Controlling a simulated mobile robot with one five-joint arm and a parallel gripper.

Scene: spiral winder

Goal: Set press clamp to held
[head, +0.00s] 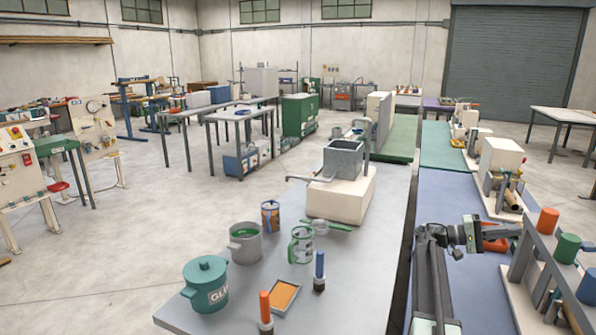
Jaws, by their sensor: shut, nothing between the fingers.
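My gripper (490,229) is at the end of my dark arm, at the lower right of the head view. It is shut and empty, above the blue bench top, left of a grey-framed machine (539,262). That machine carries orange (547,221), green (567,248) and blue (588,288) cylinders along its top. A red-orange part (495,243) shows just behind and below the gripper. I cannot tell which part is the press clamp, or its setting. The lower part of the machine is cut off by the frame edge.
A grey table (375,265) to the left bears a green GLUE pot (206,284), mugs, an orange pad (284,296) and brushes. A cream block with a grey tank (343,159) stands at its far end. Another machine (500,165) stands farther along the blue bench (450,190).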

